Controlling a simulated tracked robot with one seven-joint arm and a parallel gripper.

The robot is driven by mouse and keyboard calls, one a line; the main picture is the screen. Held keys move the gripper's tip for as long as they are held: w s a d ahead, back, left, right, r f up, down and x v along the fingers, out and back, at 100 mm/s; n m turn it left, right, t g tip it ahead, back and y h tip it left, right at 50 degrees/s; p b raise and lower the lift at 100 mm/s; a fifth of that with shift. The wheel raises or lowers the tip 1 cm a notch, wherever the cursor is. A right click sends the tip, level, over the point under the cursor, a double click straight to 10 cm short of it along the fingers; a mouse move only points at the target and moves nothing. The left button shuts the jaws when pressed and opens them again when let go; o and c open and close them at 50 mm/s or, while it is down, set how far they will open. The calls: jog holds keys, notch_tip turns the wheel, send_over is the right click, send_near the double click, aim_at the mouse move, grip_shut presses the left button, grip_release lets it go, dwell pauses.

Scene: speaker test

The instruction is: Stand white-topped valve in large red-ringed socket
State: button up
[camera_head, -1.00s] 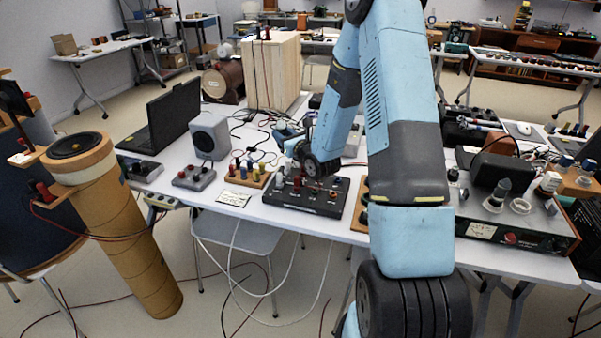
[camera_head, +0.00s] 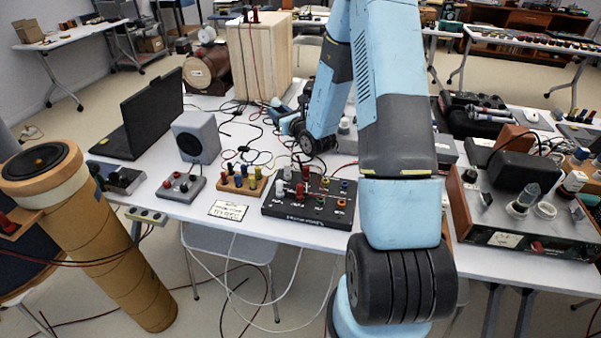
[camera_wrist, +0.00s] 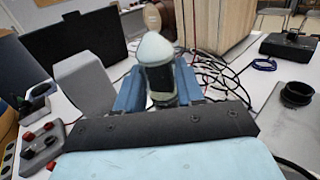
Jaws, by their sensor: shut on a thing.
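My gripper (camera_wrist: 160,92) is shut on a valve with a pale white dome top and a dark body (camera_wrist: 159,66). The valve stands roughly upright between the blue fingers in the wrist view. In the head view my gripper (camera_head: 279,110) is over the back middle of the table, behind the black panel (camera_head: 283,216), and the held valve cannot be made out clearly there. A clear valve (camera_head: 524,197) stands on the wood-sided amplifier (camera_head: 490,236) at the right, beside a pale ring-shaped socket (camera_head: 545,210). I cannot make out a red-ringed socket with certainty.
A laptop (camera_head: 150,112), a grey speaker box (camera_head: 196,138) and a small knob box (camera_head: 181,188) stand at the left. A tall wooden box (camera_head: 257,58) stands behind my gripper. Cables lie around it. A cardboard tube (camera_head: 105,250) leans at front left.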

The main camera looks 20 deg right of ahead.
jog(key=shift+a, duration=0.65)
jog(key=s+d+n+g+y, duration=0.3)
jog(key=s+n+g+y, duration=0.1)
jog(key=s, duration=0.4)
jog(key=s+d+f+n+g+y, duration=0.1)
jog(key=s+d+n+g+y, duration=0.25)
jog(key=s, duration=0.45)
jog(key=s+d+n+g+y, duration=0.3)
jog(key=s+n+g+y, duration=0.15)
jog(key=s, duration=0.35)
send_over(315, 170)
jog(key=shift+y, duration=0.4)
notch_tip(315, 170, down, 10)
jog(key=shift+s+r, duration=0.15)
jog(key=shift+w+f, duration=0.2)
jog(key=shift+f, duration=1.45)
jog(key=shift+f, duration=0.1)
